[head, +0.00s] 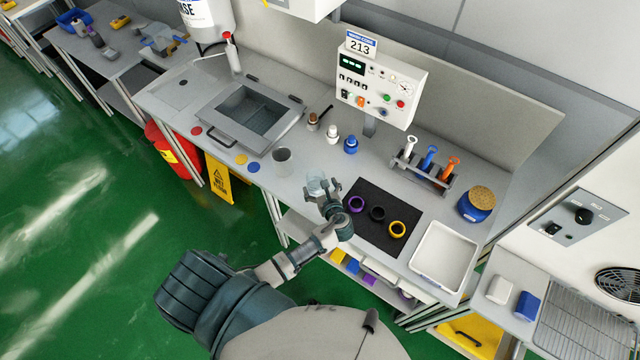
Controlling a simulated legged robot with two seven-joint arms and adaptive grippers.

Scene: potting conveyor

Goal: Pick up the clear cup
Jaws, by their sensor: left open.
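The clear cup (315,186) stands on the grey bench, just beyond my left gripper. My left gripper (324,193) is open, with its fingers close to the cup and overlapping its lower right side in the picture. I cannot tell whether the fingers touch the cup. My right gripper is not in view.
A grey cup (282,161) stands to the left of the clear cup. A black mat (384,238) with purple, black and yellow rings lies to the right. Small bottles, including a blue one (351,145), stand behind. A white tray (444,257) is at the right.

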